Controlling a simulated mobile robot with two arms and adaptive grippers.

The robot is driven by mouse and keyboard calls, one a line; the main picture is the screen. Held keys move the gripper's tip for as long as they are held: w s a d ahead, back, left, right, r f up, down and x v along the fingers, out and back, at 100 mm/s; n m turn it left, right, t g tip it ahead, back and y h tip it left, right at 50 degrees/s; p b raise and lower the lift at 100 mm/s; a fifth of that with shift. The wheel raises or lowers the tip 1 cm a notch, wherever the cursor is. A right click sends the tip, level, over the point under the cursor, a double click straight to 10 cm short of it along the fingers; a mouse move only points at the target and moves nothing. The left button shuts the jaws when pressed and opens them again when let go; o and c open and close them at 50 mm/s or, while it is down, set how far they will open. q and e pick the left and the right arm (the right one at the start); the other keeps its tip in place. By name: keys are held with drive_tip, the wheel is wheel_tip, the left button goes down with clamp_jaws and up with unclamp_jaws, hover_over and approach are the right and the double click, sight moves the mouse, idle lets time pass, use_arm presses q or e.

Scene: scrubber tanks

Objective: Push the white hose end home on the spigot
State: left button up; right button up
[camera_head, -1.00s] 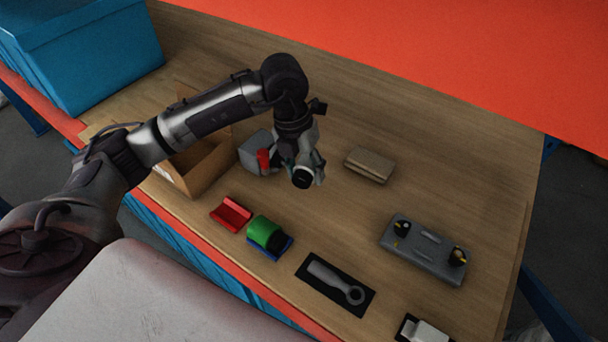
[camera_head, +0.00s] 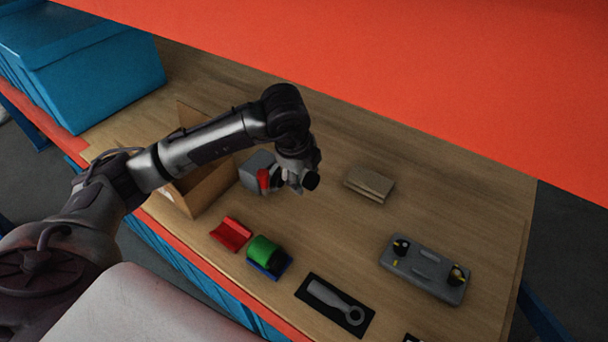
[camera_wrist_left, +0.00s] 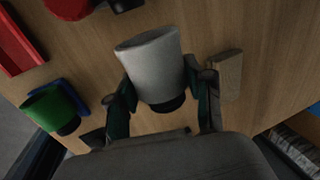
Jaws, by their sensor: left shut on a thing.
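My left gripper (camera_head: 298,184) is over the bench, just right of a grey block (camera_head: 257,170) with a red part (camera_head: 264,180) on its front. It is shut on the white hose end (camera_wrist_left: 155,62), a pale cylinder with a dark lower end, which sits between the two fingers in the left wrist view. In the head view the gripper mostly hides the white hose end; a dark round end shows at its right. In the wrist view the red part (camera_wrist_left: 70,7) and a dark stub beside it are cut off at the top left, apart from the hose end. I cannot make out the spigot clearly.
An open cardboard box (camera_head: 205,185) stands left of the grey block. A red tray (camera_head: 231,235), a green roll (camera_head: 264,250) on a blue holder, a spanner (camera_head: 336,300) and a grey plate with knobs (camera_head: 425,268) lie nearer. A tan block (camera_head: 370,184) lies right; bench between is clear.

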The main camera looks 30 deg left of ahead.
use_arm(q)
drive_tip(key=shift+f+b, duration=1.5)
drive_tip(key=shift+f, duration=1.45)
drive_tip(key=shift+w+a+b, duration=0.1)
drive_tip(key=shift+a+b, duration=0.2)
drive_tip(key=shift+a, duration=0.8)
drive_tip(key=shift+r, duration=0.1)
drive_tip(key=shift+a+b, duration=0.3)
drive_tip(key=shift+b, duration=0.15)
drive_tip(key=shift+w+a+b, duration=0.2)
drive_tip(key=shift+a+b, duration=0.25)
drive_tip(key=shift+a, duration=0.25)
drive_tip(key=shift+a+b, duration=0.5)
drive_tip(key=shift+a, duration=0.25)
drive_tip(key=o, duration=1.5)
